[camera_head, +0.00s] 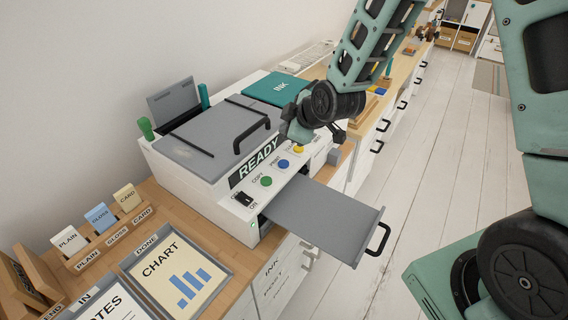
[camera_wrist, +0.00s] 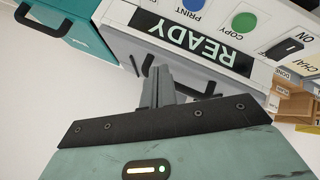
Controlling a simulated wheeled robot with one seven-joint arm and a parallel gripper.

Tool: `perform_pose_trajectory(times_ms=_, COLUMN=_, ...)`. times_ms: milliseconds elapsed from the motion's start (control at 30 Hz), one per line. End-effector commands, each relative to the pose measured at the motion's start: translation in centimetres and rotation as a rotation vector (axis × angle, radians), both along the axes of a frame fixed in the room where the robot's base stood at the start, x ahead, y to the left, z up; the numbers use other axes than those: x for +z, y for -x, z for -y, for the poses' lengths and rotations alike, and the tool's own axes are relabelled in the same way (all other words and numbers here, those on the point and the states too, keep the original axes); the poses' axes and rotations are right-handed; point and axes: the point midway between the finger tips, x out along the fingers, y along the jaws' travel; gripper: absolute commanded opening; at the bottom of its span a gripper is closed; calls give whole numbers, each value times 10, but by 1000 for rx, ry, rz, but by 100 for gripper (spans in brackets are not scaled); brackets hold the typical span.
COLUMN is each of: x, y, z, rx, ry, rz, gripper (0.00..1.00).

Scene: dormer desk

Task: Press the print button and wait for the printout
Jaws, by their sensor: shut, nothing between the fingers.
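The white printer (camera_head: 190,185) stands on the wooden desk, with READY on its display (camera_head: 257,157). The blue button (camera_head: 283,163) is beside the PRINT label, between a green COPY button (camera_head: 266,181) and a yellow button (camera_head: 298,149). In the wrist view the blue button (camera_wrist: 193,4) is at the top edge, near the green one (camera_wrist: 244,22). My gripper (camera_head: 292,132) is above the printer's far front end, apart from the buttons. Its fingers (camera_wrist: 163,78) are shut and empty. The grey output tray (camera_head: 325,215) is pulled out and bare.
A black lid handle (camera_head: 252,136) rises from the printer top. A teal INK box (camera_head: 278,88) stands behind. A DONE tray (camera_head: 222,262) holding a CHART sheet (camera_head: 178,272) and a paper rack (camera_head: 112,232) are at left. The floor (camera_head: 430,150) at right is clear.

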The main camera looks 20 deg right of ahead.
Motion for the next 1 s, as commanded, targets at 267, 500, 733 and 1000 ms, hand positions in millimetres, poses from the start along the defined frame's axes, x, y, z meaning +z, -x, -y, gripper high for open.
perform_pose_trajectory(times_ms=267, x=-23, y=0, z=0, rx=-1, ry=-1, rz=-3, gripper=0)
perform_pose_trajectory(times_ms=500, x=-56, y=0, z=0, rx=-1, ry=-1, rz=-3, gripper=0)
perform_pose_trajectory(times_ms=733, x=-83, y=0, z=-1, rx=1, ry=0, rz=-1, gripper=0)
perform_pose_trajectory(times_ms=1000, x=-87, y=0, z=0, rx=1, ry=0, rz=-1, gripper=0)
